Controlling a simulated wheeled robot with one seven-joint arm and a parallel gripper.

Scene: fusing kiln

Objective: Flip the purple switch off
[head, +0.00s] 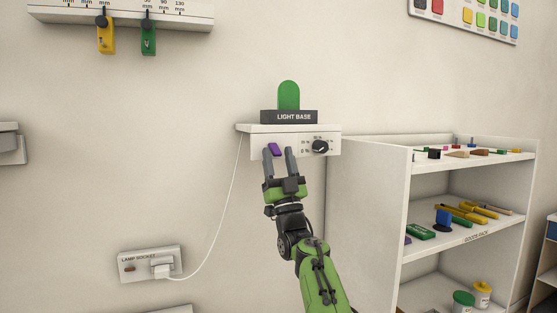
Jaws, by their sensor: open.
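The purple switch (275,149) sits on the left of the front face of a white wall-mounted control box (325,135). It looks tilted; I cannot tell from this view whether it is on or off. My gripper (279,152) is open in front of the box, fingers pointing up toward it. Its left finger is just beside and below the switch, and its right finger is to the right of it. I cannot tell whether either finger touches the switch. A black dial (320,147) is on the right of the same face.
A dark block marked LIGHT BASE (290,117) with a green rounded piece (289,95) stands on the box. A white cord runs down to a lamp socket (150,264). A white shelf unit (365,210) with tools stands close on the right.

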